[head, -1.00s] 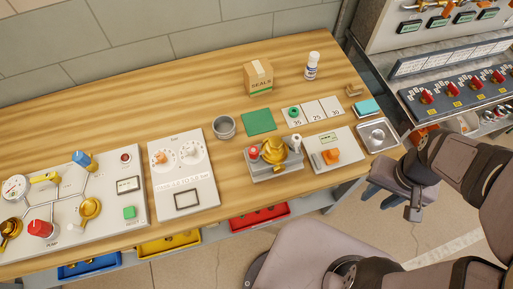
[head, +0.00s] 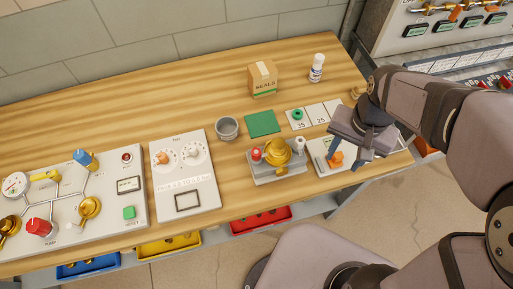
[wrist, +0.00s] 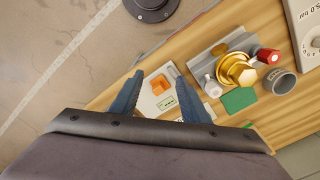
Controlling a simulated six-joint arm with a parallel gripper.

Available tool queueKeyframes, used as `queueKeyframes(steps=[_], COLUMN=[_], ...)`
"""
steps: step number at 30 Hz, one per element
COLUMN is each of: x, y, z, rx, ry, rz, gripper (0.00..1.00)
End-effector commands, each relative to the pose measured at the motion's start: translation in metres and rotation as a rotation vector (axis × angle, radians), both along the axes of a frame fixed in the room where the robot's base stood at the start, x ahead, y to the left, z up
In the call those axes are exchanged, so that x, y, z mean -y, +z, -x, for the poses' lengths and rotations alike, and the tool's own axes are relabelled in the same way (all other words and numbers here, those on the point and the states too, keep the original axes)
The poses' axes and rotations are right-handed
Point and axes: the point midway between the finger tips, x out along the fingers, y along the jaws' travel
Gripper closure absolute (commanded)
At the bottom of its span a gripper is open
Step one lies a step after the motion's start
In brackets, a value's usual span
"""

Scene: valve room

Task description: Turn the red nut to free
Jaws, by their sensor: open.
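The red nut (head: 257,154) sits at the left side of a gold valve body (head: 277,150) on a grey block (head: 281,176). A pale cap (head: 300,144) is on the valve's right side. In the wrist view the red nut (wrist: 268,56) shows at the right, beyond the gold body (wrist: 236,70). My gripper (head: 346,162) is open and empty, to the right of the valve, over the white panel with an orange switch (head: 335,159). The wrist view shows its two blue fingers (wrist: 158,78) apart, with the orange switch between and beyond them. The gripper is apart from the nut.
A metal cup (head: 227,128), a green mat (head: 262,122), a numbered card (head: 315,116) with a green ring, a cardboard box (head: 262,78) and a white bottle (head: 316,68) stand behind the valve. A white dial panel (head: 184,175) lies to its left. Bins hang below the table's front edge.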

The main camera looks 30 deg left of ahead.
Motion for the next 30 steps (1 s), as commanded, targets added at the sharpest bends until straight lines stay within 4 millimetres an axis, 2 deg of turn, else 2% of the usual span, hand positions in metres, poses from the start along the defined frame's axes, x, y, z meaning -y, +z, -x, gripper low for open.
queueKeyframes(steps=[1,6,9,12,15,18,25,30], x=[-0.03,-0.113,-0.151,-0.179,-0.196,-0.204,-0.206,-0.205], y=[0.001,0.014,0.02,0.024,0.027,0.029,0.027,0.014], z=[-0.001,0.013,0.028,0.043,0.055,0.061,0.062,0.062], rx=[0.001,0.0,-0.001,-0.001,-0.001,-0.001,-0.002,-0.003], ry=[0.017,0.015,0.012,0.008,0.004,0.001,-0.003,-0.003], rz=[-0.001,-0.001,0.0,0.0,0.0,0.0,0.001,0.003], gripper=[0.58,0.58,0.58,0.58,0.58,0.58,0.58,0.58])
